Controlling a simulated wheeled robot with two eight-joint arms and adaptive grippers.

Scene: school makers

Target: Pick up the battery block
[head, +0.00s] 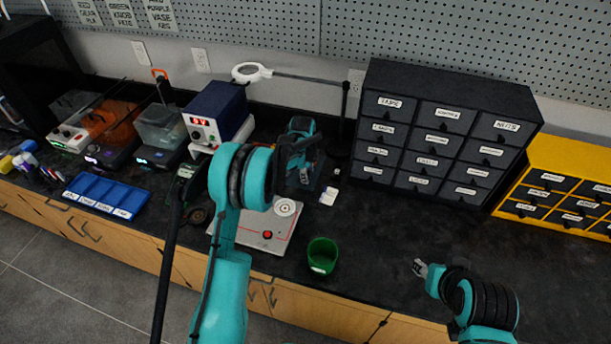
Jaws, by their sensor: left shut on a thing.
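My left arm reaches over the bench, and my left gripper (303,172) is beside a dark block-like thing at the back middle, left of the black drawer cabinet. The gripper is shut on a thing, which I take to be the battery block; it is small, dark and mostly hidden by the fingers. I cannot tell whether it touches the bench. My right gripper (419,268) is low over the front right of the bench, away from other things. Its fingers are too small to read.
A green cup (322,256) stands near the front edge. A grey board (262,238) with a red button lies left of it. A black drawer cabinet (435,140) and yellow drawer unit (560,180) stand right. A power supply (215,115) and blue tray (105,194) are left.

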